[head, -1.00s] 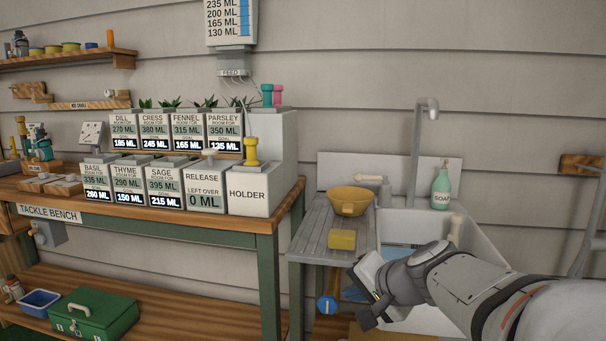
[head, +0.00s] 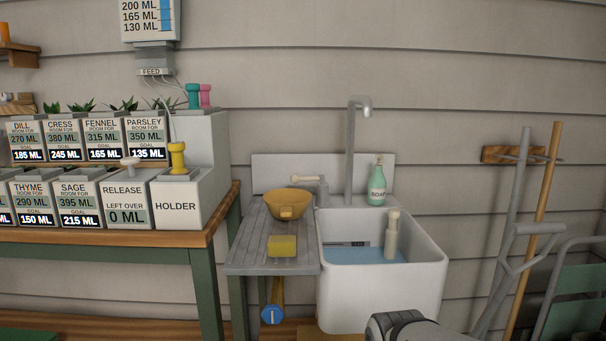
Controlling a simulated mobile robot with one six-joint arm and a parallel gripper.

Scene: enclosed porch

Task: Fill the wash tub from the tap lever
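The white wash tub (head: 380,297) stands right of a grey ribbed drainboard, with blue water (head: 372,256) low inside it. A dark and white marking (head: 347,244) shows on its inner back wall, too small to read. A grey tap (head: 350,150) rises behind the tub, its spout bent over it; no stream shows. The cream tap lever (head: 307,179) sits left of the tap's foot and points left. A cream upright post with a knob (head: 392,236) stands inside the tub at the right. Only a piece of my arm shows at the bottom edge; my gripper is out of frame.
A yellow bowl (head: 288,203) and yellow sponge (head: 283,246) rest on the drainboard (head: 246,243). A green soap bottle (head: 377,185) stands behind the tub. A blue round knob (head: 272,315) hangs below the drainboard. Long-handled tools (head: 535,230) lean at right. A planter bench (head: 200,236) stands left.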

